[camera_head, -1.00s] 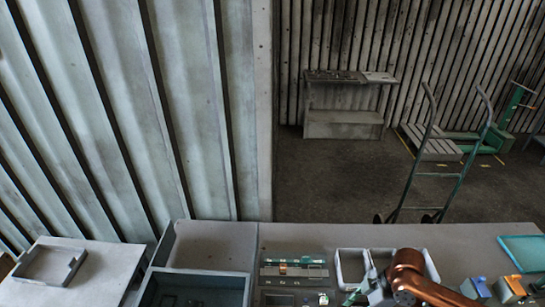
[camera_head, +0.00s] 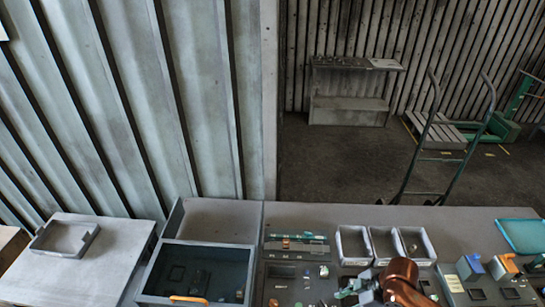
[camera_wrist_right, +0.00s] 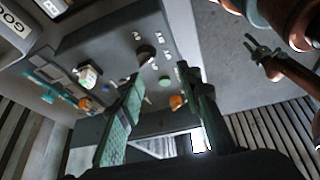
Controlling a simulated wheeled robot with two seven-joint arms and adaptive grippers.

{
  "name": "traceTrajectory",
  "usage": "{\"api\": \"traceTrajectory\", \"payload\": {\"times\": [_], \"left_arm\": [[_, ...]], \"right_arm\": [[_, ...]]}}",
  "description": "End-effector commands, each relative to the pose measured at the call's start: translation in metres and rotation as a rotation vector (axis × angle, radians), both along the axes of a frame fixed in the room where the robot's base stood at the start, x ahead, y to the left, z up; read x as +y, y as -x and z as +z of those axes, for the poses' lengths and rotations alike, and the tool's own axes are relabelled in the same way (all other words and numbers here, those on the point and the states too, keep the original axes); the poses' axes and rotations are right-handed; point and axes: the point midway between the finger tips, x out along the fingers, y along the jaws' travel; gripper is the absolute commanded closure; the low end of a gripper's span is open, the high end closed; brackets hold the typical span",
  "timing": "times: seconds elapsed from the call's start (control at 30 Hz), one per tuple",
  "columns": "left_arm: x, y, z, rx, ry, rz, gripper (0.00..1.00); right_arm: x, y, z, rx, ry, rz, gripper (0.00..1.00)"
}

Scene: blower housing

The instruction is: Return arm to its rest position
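My right arm (camera_head: 402,279) has copper-coloured links and comes in at the bottom of the head view, right of centre. Its right gripper (camera_head: 352,286) is over the table near a dark board with small parts. In the right wrist view, its two green-padded fingers (camera_wrist_right: 165,100) stand apart with nothing held between them. Another copper arm with a small dark gripper (camera_wrist_right: 262,48), apparently my left one, shows at the upper right of the wrist view. My left gripper does not show in the head view.
Three small white bins (camera_head: 385,243) stand behind the right gripper. A dark bin (camera_head: 197,258) is on the left, beside a side table with a grey tray (camera_head: 64,238). Blue and orange blocks (camera_head: 502,266) and a teal tray (camera_head: 522,236) are on the right.

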Motion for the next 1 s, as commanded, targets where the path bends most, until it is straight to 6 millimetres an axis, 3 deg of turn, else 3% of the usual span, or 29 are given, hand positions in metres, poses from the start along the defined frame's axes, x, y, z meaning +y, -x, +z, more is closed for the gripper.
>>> {"api": "traceTrajectory", "payload": {"times": [0.2, 0.33, 0.57, 1.0], "left_arm": [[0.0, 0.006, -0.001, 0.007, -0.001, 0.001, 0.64], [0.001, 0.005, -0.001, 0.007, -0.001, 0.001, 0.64], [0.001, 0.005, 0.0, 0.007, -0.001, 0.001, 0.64], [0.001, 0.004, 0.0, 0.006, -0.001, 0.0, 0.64]], "right_arm": [[0.016, 0.006, -0.028, -0.026, -0.054, -0.181, 0.67], [0.007, 0.015, -0.048, -0.034, -0.079, -0.402, 0.67], [-0.045, 0.052, -0.08, -0.011, -0.051, -0.849, 0.67], [-0.131, 0.164, -0.112, 0.081, 0.113, -1.416, 0.67]]}}
